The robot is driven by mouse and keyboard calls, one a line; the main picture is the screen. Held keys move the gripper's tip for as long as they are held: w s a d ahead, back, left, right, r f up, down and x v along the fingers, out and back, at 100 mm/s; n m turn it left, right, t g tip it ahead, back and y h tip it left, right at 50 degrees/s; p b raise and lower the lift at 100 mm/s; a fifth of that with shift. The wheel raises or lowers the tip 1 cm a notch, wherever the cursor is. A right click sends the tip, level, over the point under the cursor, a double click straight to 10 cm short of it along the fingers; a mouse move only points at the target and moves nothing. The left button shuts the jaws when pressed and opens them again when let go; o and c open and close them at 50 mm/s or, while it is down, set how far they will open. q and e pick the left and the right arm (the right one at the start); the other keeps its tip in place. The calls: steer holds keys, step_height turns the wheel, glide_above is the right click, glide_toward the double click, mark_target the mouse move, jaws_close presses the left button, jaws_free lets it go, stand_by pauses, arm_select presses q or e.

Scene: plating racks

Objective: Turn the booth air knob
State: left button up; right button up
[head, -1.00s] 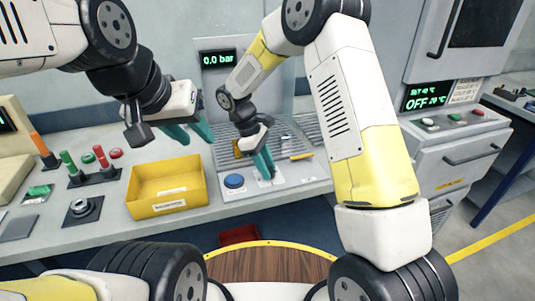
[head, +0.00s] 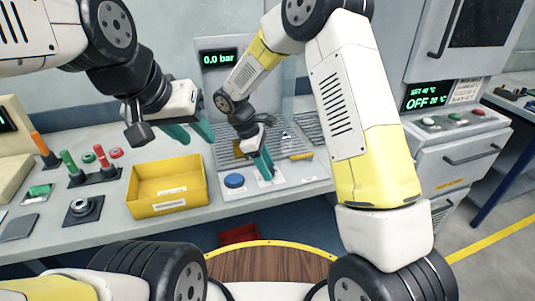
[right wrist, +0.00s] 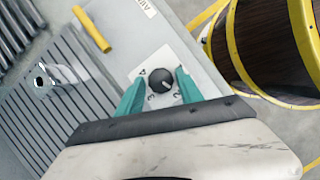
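The booth air knob (right wrist: 159,80) is a round black knob on a white plate, seen in the right wrist view. My right gripper (right wrist: 158,88) has its two teal fingers apart, one on each side of the knob; I cannot tell whether they touch it. In the head view my right gripper (head: 264,166) points down at the booth's front ledge and hides the knob. The display (head: 222,57) behind reads 0.0 bar. My left gripper (head: 188,132) is open and empty above the bench, behind the yellow bin.
A blue button (head: 234,181) is left of my right gripper on the ledge. A yellow bin (head: 168,205) stands further left.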

steer(key=shift+o, duration=0.6)
steer(key=v, duration=0.7)
steer(key=shift+a+r, duration=0.2)
steer(key=shift+r, duration=0.15)
steer(key=s+d+r+m+t+y, duration=0.25)
steer(key=s+d+r+m, duration=0.45)
steer(key=d+r, duration=0.5)
steer(key=s+d+r+m+t+y, duration=0.2)
steer(key=s+d+m, duration=0.1)
steer(key=s, duration=0.3)
steer(key=s+d+r+m+t+y, duration=0.2)
steer(key=s+d+r+m, duration=0.1)
steer(key=s+m, duration=0.2)
steer(key=shift+s+r+m, duration=0.2)
steer(key=shift+s+m, duration=0.2)
steer(key=shift+s, duration=0.8)
